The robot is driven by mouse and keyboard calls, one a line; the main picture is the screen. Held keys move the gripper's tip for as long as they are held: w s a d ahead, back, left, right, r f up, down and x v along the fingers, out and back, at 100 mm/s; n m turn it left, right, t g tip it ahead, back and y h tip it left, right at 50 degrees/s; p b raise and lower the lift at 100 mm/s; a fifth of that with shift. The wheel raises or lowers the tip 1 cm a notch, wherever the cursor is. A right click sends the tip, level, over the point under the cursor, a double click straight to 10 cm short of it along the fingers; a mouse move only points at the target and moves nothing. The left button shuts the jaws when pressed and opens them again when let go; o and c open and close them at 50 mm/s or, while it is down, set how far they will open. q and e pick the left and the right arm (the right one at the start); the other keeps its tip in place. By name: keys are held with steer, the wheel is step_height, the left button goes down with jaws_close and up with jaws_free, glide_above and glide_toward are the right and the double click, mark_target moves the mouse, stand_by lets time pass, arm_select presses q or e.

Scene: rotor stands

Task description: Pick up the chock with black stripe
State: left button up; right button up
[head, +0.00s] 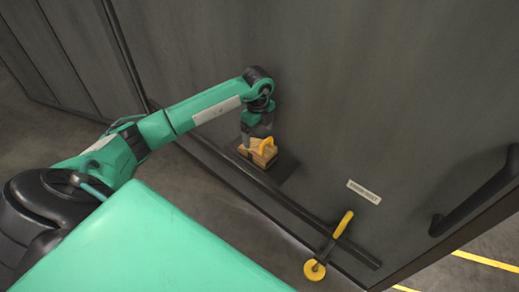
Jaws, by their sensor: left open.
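The chock (257,155) is a small wooden block with a yellow handle on top, and it sits on a dark plate at the foot of the dark grey wall. A black stripe on it is too small to make out. My left gripper (253,143) is open at the chock, pointing down with its fingers by the yellow handle. I cannot tell whether the fingers touch it. The gripper hides part of the block. My right gripper is not in view.
A yellow-handled tool with a round yellow foot (314,270) leans by the wall to the right. A dark rail (290,207) runs along the wall's foot. A small white label (364,192) and a black handle (470,200) are on the wall.

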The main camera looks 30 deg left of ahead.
mark_target(259, 145)
arm_select(q)
steer(key=shift+f, duration=0.5)
step_height(259, 145, down, 2)
steer(key=shift+d+f+p, duration=0.1)
steer(key=shift+p, duration=0.45)
step_height(259, 145, down, 2)
steer(key=shift+f, duration=0.25)
steer(key=shift+f+p, duration=0.3)
steer(key=shift+f, duration=0.05)
steer(key=shift+c, duration=0.2)
steer(key=c, duration=1.1)
steer(key=shift+c, duration=0.7)
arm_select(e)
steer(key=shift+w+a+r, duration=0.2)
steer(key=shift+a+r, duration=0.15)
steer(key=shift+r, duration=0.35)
